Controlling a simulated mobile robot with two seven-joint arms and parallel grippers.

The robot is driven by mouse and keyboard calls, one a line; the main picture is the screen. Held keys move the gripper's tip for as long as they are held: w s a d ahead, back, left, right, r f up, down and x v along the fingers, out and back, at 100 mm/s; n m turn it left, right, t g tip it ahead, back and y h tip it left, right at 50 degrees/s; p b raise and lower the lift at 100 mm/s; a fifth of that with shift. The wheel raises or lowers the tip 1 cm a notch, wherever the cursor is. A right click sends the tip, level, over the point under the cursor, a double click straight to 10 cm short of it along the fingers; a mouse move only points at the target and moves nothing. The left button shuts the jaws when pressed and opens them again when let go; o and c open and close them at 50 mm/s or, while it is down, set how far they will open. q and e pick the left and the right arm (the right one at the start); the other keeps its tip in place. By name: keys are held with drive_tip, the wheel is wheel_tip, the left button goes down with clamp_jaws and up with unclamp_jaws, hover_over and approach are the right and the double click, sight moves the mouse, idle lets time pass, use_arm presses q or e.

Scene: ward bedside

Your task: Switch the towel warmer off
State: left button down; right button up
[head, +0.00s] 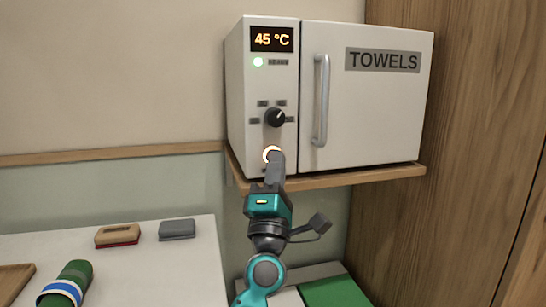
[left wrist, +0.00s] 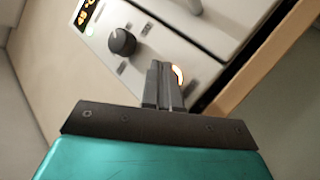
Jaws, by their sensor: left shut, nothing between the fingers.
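The towel warmer (head: 365,110) is a white cabinet marked TOWELS on a wooden shelf. Its display (head: 271,39) reads 45 °C, and a green lamp (head: 258,62) below it is lit. A black knob (head: 275,117) sits mid-panel; it also shows in the left wrist view (left wrist: 122,41). Below the knob is a round button with a glowing orange-white ring (head: 268,152), partly hidden by my gripper; the ring also shows in the left wrist view (left wrist: 178,75). My left gripper (head: 275,157) is shut and empty, its tips at the button. I cannot tell whether they touch it. My right gripper is not in view.
The warmer's door, with a vertical handle (head: 322,100), is closed. The shelf edge (head: 370,177) runs just below the panel. A white table (head: 150,265) at lower left holds a brown-and-red block, a grey block and a green roll. A wooden cabinet (head: 460,200) stands at right.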

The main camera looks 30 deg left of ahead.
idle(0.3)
use_arm(q)
drive_tip(key=shift+s+d, duration=0.35)
drive_tip(key=shift+d, duration=0.05)
